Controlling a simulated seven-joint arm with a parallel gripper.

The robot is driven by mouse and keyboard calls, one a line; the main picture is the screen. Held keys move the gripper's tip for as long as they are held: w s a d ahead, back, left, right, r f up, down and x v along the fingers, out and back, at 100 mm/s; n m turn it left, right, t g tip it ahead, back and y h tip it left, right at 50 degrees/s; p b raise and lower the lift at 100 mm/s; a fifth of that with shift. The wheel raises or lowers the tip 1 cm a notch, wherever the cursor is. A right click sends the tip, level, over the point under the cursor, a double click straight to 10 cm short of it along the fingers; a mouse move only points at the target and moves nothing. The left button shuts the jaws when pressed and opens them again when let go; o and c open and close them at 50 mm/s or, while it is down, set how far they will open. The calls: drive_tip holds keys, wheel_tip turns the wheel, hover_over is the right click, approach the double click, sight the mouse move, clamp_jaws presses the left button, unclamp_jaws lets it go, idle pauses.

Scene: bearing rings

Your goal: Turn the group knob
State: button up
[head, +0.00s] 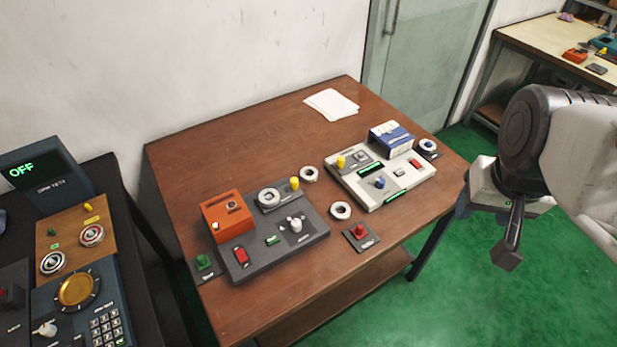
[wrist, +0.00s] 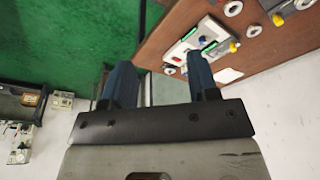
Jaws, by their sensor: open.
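The wooden table bears two control panels. The dark grey panel (head: 262,262) has a white knob (head: 295,225), a red switch and a yellow knob (head: 294,184). The white panel (head: 404,188) has a blue knob (head: 380,182) and a yellow knob (head: 341,161); it also shows in the wrist view (wrist: 185,46). The labels are too small to read, so I cannot tell which is the group knob. My gripper (head: 508,250) hangs right of the table, apart from both panels. In the wrist view its two fingers (wrist: 160,82) are spread with nothing between them.
Loose bearing rings (head: 340,210) lie between the panels. Paper (head: 331,104) lies at the back. A dark console stands left. The table's back left is clear.

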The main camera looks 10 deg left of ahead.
drive_tip(key=w+a+f+n, duration=0.2)
drive_tip(key=w+a+f, duration=0.2)
drive_tip(key=w+a, duration=0.3)
drive_tip(key=n+g, duration=0.3)
drive_tip(key=n, duration=0.2)
hover_over(296, 223)
drive_tip(key=f, duration=1.7)
drive_tip(key=shift+w+d+f, duration=0.2)
drive_tip(key=shift+d+f, duration=0.05)
drive_tip(key=shift+d, duration=0.15)
drive_tip(key=shift+a+f, duration=0.25)
drive_tip(key=shift+a, duration=0.05)
drive_tip(key=shift+f, duration=0.1)
drive_tip(key=shift+s+f, duration=0.15)
drive_tip(key=shift+f, duration=3.65)
drive_tip(key=c, duration=0.9)
